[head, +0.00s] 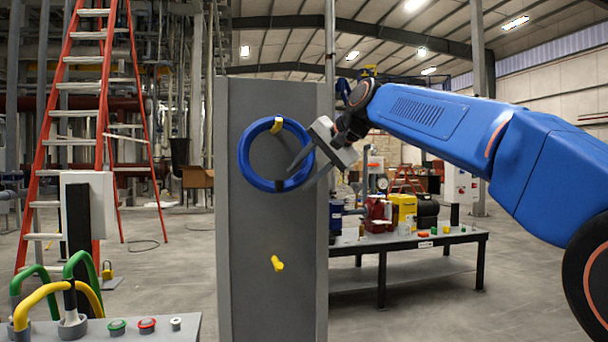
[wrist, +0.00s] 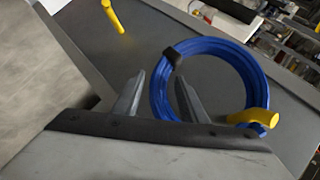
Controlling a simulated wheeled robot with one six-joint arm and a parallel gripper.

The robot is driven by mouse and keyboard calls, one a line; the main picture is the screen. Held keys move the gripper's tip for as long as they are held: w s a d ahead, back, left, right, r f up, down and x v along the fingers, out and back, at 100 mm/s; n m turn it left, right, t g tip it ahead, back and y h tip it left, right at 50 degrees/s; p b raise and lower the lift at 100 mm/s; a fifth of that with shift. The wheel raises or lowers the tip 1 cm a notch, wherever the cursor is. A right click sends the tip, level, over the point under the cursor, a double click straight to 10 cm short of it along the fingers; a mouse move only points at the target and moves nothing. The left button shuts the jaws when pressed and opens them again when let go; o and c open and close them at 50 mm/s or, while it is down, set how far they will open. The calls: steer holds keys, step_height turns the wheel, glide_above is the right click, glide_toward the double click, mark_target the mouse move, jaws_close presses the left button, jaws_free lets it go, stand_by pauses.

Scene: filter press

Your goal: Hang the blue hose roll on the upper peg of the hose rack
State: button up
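The blue hose roll (head: 243,163) hangs against the grey rack panel (head: 245,275), its top at the yellow upper peg (head: 277,126). A black band shows at its bottom. In the wrist view the roll (wrist: 261,75) loops at the upper peg (wrist: 255,118). My gripper (head: 299,172) is at the roll's right side. In the wrist view my gripper (wrist: 159,84) is open, one finger outside the ring and one over its inside, with the hose between them. I see gaps beside the hose. The yellow lower peg (head: 277,263) is bare; it also shows in the wrist view (wrist: 113,17).
A workbench (head: 440,240) with red and yellow equipment stands behind at right. A bench (head: 165,333) with green and yellow handles and buttons is at lower left. An orange ladder (head: 75,130) stands behind it. The panel around the lower peg is clear.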

stand_by(0.3)
steer(key=v, duration=1.7)
steer(key=s+d+f+n+h, duration=0.1)
steer(key=s+d+f, duration=0.6)
steer(key=f, duration=1.2)
steer(key=s+d+f+n+g+h, duration=0.1)
steer(key=s+d+f+h, duration=0.3)
steer(key=s+f, duration=1)
steer(key=s+d+f+n+g+h, duration=0.1)
steer(key=s+d+f, duration=0.9)
steer(key=f, duration=1.3)
steer(key=shift+s+d+f+n+h, duration=0.3)
steer(key=shift+d+f+n+h, duration=0.15)
steer(key=shift+h, duration=0.65)
